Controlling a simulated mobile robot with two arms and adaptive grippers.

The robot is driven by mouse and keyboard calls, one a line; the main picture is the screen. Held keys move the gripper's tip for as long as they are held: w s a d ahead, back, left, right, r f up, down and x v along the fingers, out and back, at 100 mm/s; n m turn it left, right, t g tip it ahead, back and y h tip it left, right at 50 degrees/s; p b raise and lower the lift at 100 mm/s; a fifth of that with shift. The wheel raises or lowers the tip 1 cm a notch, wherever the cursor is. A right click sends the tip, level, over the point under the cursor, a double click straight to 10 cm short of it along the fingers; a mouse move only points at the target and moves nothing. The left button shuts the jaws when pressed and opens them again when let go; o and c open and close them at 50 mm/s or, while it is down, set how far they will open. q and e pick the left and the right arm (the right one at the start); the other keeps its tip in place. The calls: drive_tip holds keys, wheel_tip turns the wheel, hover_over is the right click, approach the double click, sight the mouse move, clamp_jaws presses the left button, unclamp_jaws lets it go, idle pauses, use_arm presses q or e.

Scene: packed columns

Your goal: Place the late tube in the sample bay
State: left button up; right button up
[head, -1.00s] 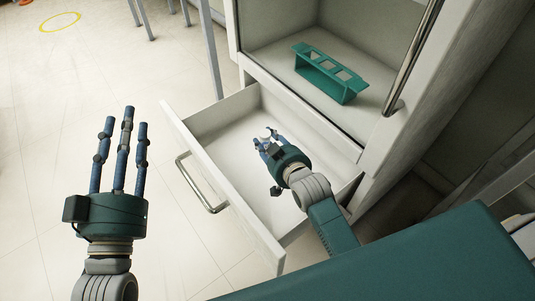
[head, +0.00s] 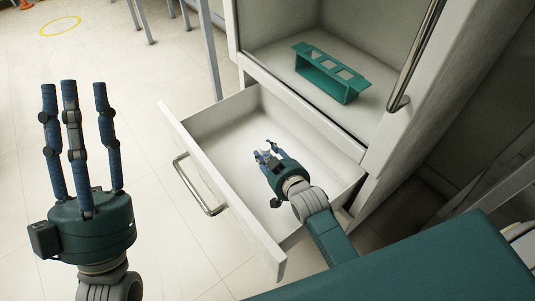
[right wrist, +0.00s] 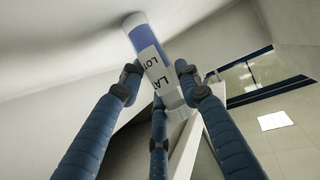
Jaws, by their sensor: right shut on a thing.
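The late tube (right wrist: 150,58) is a clear tube with a blue part and a white label reading "LA…" and "LOT", seen in the right wrist view. My right gripper (right wrist: 160,80) is shut on it, with blue fingers around its label. In the head view my right gripper (head: 267,153) is inside the open drawer, and the tube is mostly hidden there. My left gripper (head: 74,90) is open and empty at the left, over the floor, fingers pointing up.
The white drawer (head: 222,192) is pulled out, its handle (head: 198,185) facing left. The cabinet's front is open above it, with a long metal handle (head: 415,55) at the right. A green surface (head: 420,270) fills the lower right.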

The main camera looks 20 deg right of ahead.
drive_tip(key=shift+f, duration=0.1)
use_arm(q)
drive_tip(key=shift+s, duration=0.1)
use_arm(e)
drive_tip(key=o, duration=1.1)
use_arm(q)
drive_tip(key=shift+r, duration=0.1)
use_arm(e)
drive_tip(key=shift+o, duration=0.2)
